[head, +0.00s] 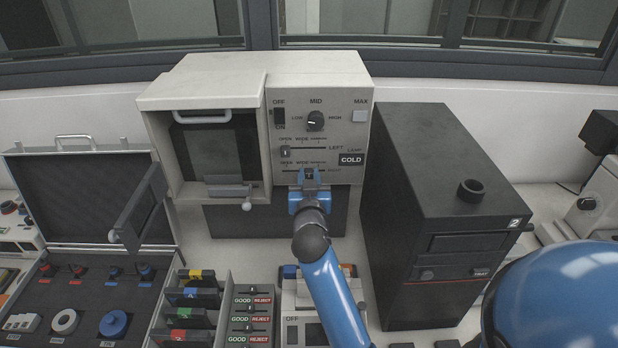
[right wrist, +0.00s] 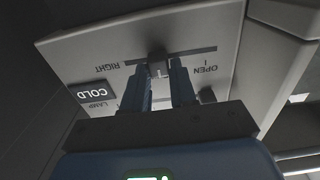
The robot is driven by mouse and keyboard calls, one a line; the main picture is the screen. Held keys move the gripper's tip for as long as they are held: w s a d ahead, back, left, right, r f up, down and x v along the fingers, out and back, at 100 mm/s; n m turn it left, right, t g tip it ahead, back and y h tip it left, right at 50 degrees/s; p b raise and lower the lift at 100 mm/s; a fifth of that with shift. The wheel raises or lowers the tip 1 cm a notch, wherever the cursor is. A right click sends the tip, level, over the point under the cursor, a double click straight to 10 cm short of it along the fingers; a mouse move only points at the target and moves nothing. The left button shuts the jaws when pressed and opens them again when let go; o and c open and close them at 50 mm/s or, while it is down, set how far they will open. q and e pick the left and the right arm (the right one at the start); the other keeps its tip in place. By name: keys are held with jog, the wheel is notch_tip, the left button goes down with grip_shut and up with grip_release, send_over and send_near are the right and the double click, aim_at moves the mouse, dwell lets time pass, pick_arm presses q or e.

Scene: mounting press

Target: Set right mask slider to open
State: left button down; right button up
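The right mask slider (right wrist: 158,66) is a small dark knob in a horizontal slot on the pale press front. It stands near the slot's middle, away from the end marked OPEN. My right gripper (head: 309,175) covers most of this slider in the head view. In the right wrist view, which is upside down, its two blue-grey fingers (right wrist: 162,78) flank the knob closely and appear shut on it. The left mask slider (head: 285,152) sits above, at the OPEN end of its slot. My left gripper is not in view.
The mounting press (head: 205,85) also carries a mode dial (head: 315,121) and a COLD lamp (head: 351,160). A black tower (head: 425,200) stands close to the right of my right arm. An open case (head: 85,290) and GOOD/REJECT trays (head: 250,315) occupy the front left.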

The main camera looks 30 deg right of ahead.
grip_shut()
